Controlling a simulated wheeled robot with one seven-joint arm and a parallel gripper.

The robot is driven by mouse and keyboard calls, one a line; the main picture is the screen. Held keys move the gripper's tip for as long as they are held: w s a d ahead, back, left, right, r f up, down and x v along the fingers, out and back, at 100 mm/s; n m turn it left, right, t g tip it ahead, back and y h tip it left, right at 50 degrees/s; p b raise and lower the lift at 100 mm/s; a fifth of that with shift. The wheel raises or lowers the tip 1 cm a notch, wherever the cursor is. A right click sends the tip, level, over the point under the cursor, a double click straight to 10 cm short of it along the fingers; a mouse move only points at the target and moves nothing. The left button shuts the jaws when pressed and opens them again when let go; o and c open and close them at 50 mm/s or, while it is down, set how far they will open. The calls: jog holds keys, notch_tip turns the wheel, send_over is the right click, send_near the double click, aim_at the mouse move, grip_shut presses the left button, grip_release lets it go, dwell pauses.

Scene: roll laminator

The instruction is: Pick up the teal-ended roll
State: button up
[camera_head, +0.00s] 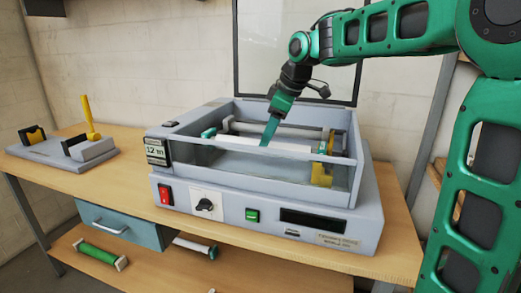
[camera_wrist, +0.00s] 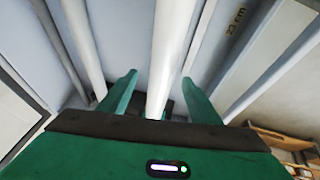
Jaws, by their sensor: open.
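Inside the grey laminator (camera_head: 270,203) a white roll (camera_head: 285,149) lies across the well, with a teal piece (camera_head: 208,132) at its left end. My gripper (camera_head: 266,142) reaches down into the well over the middle of this roll. In the wrist view, my two green fingers (camera_wrist: 160,80) are open and stand apart, with a pale roll (camera_wrist: 170,50) running between them. I cannot tell whether the fingers touch it. That roll's ends are hidden in the wrist view.
A second pale roll (camera_wrist: 83,45) runs beside it. The laminator's clear front wall and yellow bracket (camera_head: 321,174) are close by. A grey stand (camera_head: 65,150) with yellow parts is at left. On the lower shelf lie a green roll (camera_head: 100,254) and a pale roll (camera_head: 192,245) with a teal end.

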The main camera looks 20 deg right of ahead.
jog(key=shift+x, duration=1.85)
jog(key=shift+a+r, duration=0.1)
jog(key=shift+a, duration=0.05)
grip_shut()
